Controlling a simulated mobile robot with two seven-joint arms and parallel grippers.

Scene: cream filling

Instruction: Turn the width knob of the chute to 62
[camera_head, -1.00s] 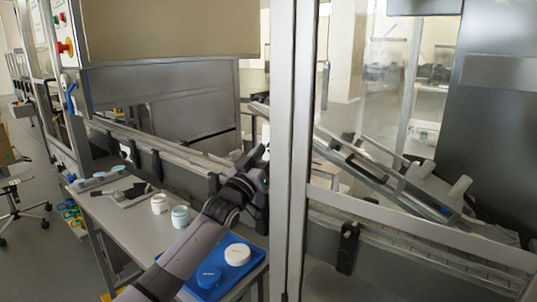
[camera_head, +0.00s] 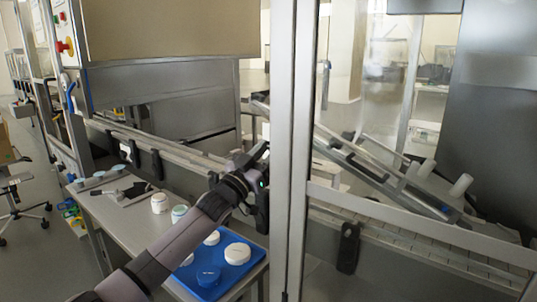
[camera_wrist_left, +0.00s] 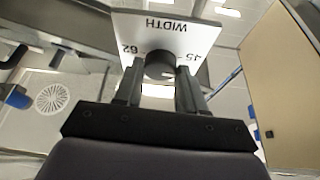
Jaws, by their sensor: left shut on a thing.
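The black width knob (camera_wrist_left: 159,66) sits on a white plate (camera_wrist_left: 152,30) in the left wrist view. The plate appears upside down and reads WIDTH, with 62 at left and what looks like 45 at right. My left gripper (camera_wrist_left: 158,88) is shut on the knob, one finger on each side. I cannot tell which number the knob points to. In the head view my left gripper (camera_head: 260,165) is beside the metal post, and the knob is hidden there. My right gripper is not in view.
A metal post (camera_head: 292,120) stands just right of my left gripper. The sloping chute (camera_head: 375,175) lies behind it. Below my arm, a blue tray (camera_head: 235,273) holds white lids (camera_head: 237,253) and a blue lid (camera_head: 208,276). Jars (camera_head: 160,203) stand on the side table.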

